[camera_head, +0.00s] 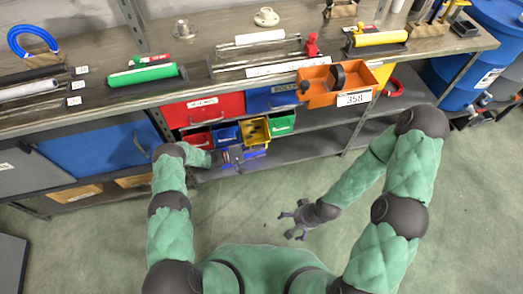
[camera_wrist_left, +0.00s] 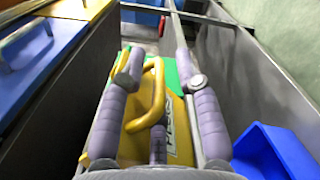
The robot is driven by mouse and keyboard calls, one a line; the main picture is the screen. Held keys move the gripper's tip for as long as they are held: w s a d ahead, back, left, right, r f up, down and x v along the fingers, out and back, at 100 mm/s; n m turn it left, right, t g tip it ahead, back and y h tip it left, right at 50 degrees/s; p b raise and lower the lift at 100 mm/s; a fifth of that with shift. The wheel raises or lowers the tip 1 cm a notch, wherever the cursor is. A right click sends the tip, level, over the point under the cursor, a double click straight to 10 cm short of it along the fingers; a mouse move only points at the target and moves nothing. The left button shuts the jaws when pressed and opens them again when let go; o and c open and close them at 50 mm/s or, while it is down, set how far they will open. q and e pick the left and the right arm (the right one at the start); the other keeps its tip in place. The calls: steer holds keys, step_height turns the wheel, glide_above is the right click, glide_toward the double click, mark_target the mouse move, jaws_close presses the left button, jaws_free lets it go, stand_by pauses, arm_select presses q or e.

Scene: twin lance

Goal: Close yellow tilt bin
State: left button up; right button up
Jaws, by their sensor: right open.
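The yellow tilt bin (camera_head: 255,131) is in the shelf under the bench, between a blue and a green bin. It looks tilted out, with its inside showing from above. In the left wrist view its yellow front (camera_wrist_left: 181,137) carries a label and a yellow handle (camera_wrist_left: 158,95). My left gripper (camera_head: 232,157) is beside the bin's lower front. In the wrist view its fingers (camera_wrist_left: 158,72) are apart, either side of the handle, with no clear grip; contact cannot be told. My right gripper (camera_head: 294,219) is open and empty above the floor.
A red bin (camera_head: 197,140), a blue bin (camera_head: 226,133) and a green bin (camera_head: 281,124) sit beside the yellow one. An orange tray (camera_head: 322,92) overhangs the bench edge above. A blue bin edge (camera_wrist_left: 270,152) is close right of my left fingers. The green floor is clear.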

arm_select(q)
steer(key=shift+w+d, duration=0.2)
steer(key=shift+d, duration=0.35)
jaws_close()
